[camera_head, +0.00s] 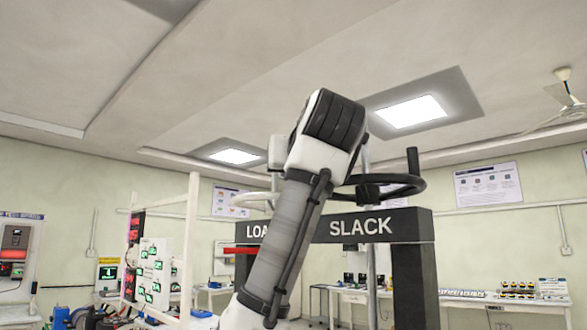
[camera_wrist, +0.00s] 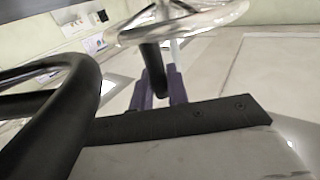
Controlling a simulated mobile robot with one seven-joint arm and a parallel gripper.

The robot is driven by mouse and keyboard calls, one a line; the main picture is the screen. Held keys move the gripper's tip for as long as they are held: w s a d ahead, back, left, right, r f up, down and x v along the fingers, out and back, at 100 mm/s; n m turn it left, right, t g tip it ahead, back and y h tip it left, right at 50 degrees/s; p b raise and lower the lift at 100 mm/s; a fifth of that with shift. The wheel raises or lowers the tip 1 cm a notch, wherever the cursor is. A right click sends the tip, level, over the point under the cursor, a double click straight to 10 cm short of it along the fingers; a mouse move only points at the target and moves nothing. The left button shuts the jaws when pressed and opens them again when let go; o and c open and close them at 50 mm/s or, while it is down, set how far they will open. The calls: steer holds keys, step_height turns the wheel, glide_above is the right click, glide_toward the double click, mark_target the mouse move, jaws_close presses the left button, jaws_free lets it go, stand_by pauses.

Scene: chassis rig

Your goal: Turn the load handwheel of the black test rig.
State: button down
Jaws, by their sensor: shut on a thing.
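The black test rig (camera_head: 400,226) stands ahead, its crossbar lettered "LOA", partly covered by my arm, and "SLACK". A pale metal handwheel (camera_head: 248,196) sits above the "LOA" side, mostly hidden by my arm. In the wrist view its shiny rim (camera_wrist: 205,20) crosses the top, with a black handle (camera_wrist: 152,66) on it. My gripper (camera_wrist: 160,92) is shut on this handle, its purple fingers either side. In the head view the fingers are hidden behind my arm. A black handwheel (camera_head: 416,184) with an upright handle sits above "SLACK"; its rim (camera_wrist: 88,100) is close at left in the wrist view.
A white-framed panel (camera_head: 152,270) with lit displays stands left of the rig. Benches with equipment line the back wall, including a white bench (camera_head: 505,300) at right. The black handwheel is close beside my wrist.

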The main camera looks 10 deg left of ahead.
steer(key=c, duration=1.4)
jaws_free()
steer(key=shift+d, duration=0.1)
steer(key=shift+c, duration=0.2)
steer(key=b+v, duration=0.2)
steer(key=v, duration=1.1)
steer(key=shift+s, duration=0.4)
steer(key=shift+d+f, duration=0.15)
